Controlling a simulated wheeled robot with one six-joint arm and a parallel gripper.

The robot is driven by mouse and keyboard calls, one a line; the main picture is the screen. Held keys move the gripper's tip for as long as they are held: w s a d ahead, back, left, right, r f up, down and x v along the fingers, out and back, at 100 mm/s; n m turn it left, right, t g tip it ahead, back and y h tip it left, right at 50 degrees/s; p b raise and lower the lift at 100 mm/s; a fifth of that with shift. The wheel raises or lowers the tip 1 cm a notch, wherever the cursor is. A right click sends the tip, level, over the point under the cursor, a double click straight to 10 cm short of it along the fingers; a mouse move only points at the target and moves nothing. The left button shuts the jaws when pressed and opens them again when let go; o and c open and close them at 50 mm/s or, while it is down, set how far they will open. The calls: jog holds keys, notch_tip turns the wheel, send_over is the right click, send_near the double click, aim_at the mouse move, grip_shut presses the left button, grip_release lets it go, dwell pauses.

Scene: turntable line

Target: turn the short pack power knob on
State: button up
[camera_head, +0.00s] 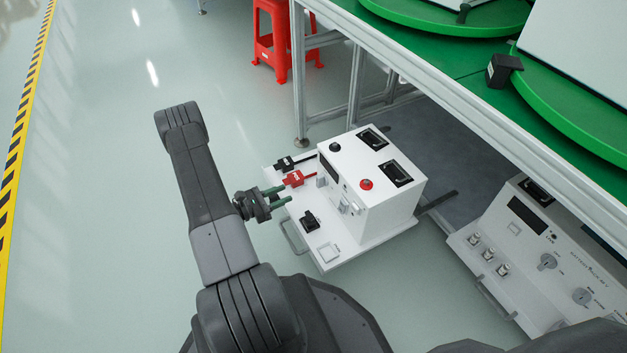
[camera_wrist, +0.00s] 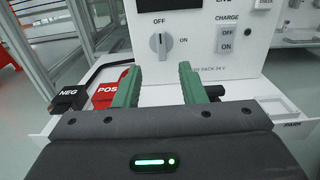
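The short white power pack (camera_head: 385,215) stands on its low white base, below the green table. Its grey power knob (camera_wrist: 158,44) is on the front face, with OFF printed above it and ON to its right. The knob's handle stands upright, in line with OFF. The knob also shows small in the head view (camera_head: 321,181). My gripper (camera_wrist: 160,72) is open and empty, with its two green fingers spread in front of and below the knob, apart from it. In the head view my gripper (camera_head: 281,195) is at the pack's front left side.
Red POS (camera_wrist: 110,91) and black NEG (camera_wrist: 69,98) connectors sit left of my fingers. A CHARGE switch (camera_wrist: 227,43) is right of the knob. A second, wider white unit (camera_head: 545,250) stands to the right. The green table (camera_head: 460,60) overhangs behind. Floor at left is clear.

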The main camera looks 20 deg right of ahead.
aim_at(317, 180)
jog(key=d+b, duration=0.1)
jog(key=d, duration=0.3)
jog(key=d+b, duration=0.1)
jog(key=d, duration=0.3)
jog(key=w+d+b, duration=0.1)
jog(key=d, duration=0.3)
jog(key=shift+d, duration=0.25)
grip_shut()
